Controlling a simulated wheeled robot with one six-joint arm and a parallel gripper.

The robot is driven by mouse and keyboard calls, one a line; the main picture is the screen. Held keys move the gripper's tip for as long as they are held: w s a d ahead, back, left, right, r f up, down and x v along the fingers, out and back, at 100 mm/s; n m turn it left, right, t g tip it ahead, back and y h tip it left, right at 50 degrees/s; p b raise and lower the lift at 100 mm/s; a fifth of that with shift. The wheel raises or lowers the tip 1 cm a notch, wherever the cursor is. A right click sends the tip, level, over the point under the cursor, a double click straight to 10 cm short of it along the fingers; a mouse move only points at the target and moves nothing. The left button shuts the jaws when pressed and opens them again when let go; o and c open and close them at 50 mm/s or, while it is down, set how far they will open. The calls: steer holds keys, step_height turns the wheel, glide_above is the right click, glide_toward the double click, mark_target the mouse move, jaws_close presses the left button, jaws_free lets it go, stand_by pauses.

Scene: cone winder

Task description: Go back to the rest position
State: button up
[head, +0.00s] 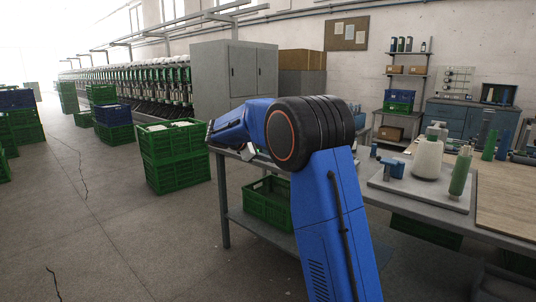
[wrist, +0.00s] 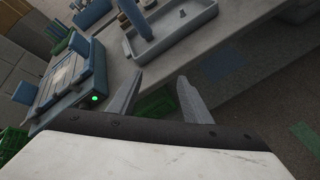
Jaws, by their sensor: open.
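My gripper (wrist: 158,98) shows in the wrist view with its two grey fingers spread apart and nothing between them. Beyond the fingers are the edge of a grey worktable (wrist: 205,50) and the floor. In the head view my blue arm rises in front of the table and bends to the left at a black joint.
Green crates (head: 175,160) stand on the floor at left. A grey cabinet (head: 225,80) stands behind. The left aisle has open floor.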

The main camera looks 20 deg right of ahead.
stand_by(0.4)
steer(key=s+a+f+m+y, duration=0.1)
steer(key=s+a+m+y, duration=0.15)
steer(key=s, duration=1.15)
steer(key=s+a+m+y, duration=0.2)
steer(key=s+m+y, duration=0.15)
steer(key=s, duration=1.15)
steer(key=s+a+f+m+y, duration=0.2)
steer(key=s+a+f, duration=0.1)
steer(key=s, duration=0.5)
steer(key=s+a+f+m+y, duration=0.2)
steer(key=s+a+f+m, duration=0.1)
steer(key=s, duration=0.6)
steer(key=s+a+f+m+t+y, duration=0.1)
steer(key=s+a+f+m, duration=0.1)
steer(key=s+a+f, duration=0.3)
steer(key=s+f, duration=0.1)
steer(key=s, duration=0.3)
steer(key=shift+a+f+m+y, duration=0.2)
steer(key=shift+m+y, duration=0.2)
